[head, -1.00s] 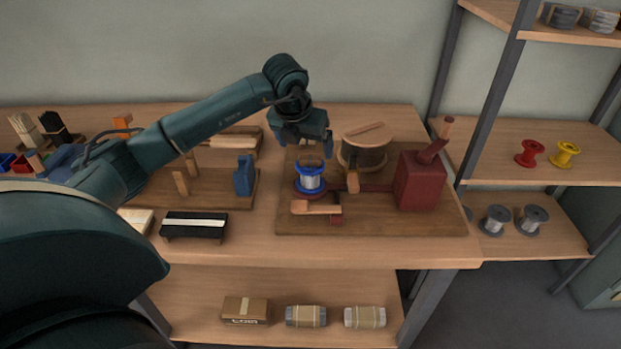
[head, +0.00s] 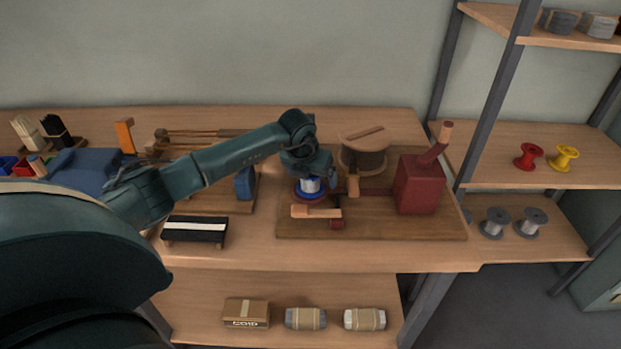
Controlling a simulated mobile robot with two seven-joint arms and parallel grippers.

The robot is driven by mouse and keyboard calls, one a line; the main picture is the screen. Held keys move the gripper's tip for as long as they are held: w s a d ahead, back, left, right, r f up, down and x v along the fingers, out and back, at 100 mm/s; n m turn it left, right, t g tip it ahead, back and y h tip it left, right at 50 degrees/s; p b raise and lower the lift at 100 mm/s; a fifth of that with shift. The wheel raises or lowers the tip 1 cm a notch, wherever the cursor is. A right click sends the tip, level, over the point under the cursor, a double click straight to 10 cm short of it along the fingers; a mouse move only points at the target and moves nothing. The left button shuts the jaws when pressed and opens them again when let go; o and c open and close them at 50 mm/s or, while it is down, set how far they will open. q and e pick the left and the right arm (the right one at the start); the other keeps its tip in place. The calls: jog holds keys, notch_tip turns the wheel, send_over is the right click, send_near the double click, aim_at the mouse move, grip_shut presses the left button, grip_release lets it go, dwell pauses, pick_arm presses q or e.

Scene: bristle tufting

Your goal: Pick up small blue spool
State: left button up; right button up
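The small blue spool (head: 310,187) with pale grey winding stands upright on the wooden board of the winding device, left of the large wooden drum. My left gripper (head: 309,173) is directly over it, pointing down. The gripper covers the spool's upper flange, and only the winding and the lower blue rim show. The fingers are too hidden to tell whether they are open or closed on the spool. My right gripper is not in view.
The wooden drum (head: 364,157) and the dark red block (head: 420,184) with a handle stand right of the spool. A wooden lever (head: 316,211) lies in front. A black-and-white brush-like bar (head: 194,230) is at the front left. Red (head: 528,156) and yellow (head: 564,158) spools sit on the right shelf.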

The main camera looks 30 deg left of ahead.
pick_arm(q)
jog(key=c, duration=1.1)
jog(key=shift+r, duration=0.1)
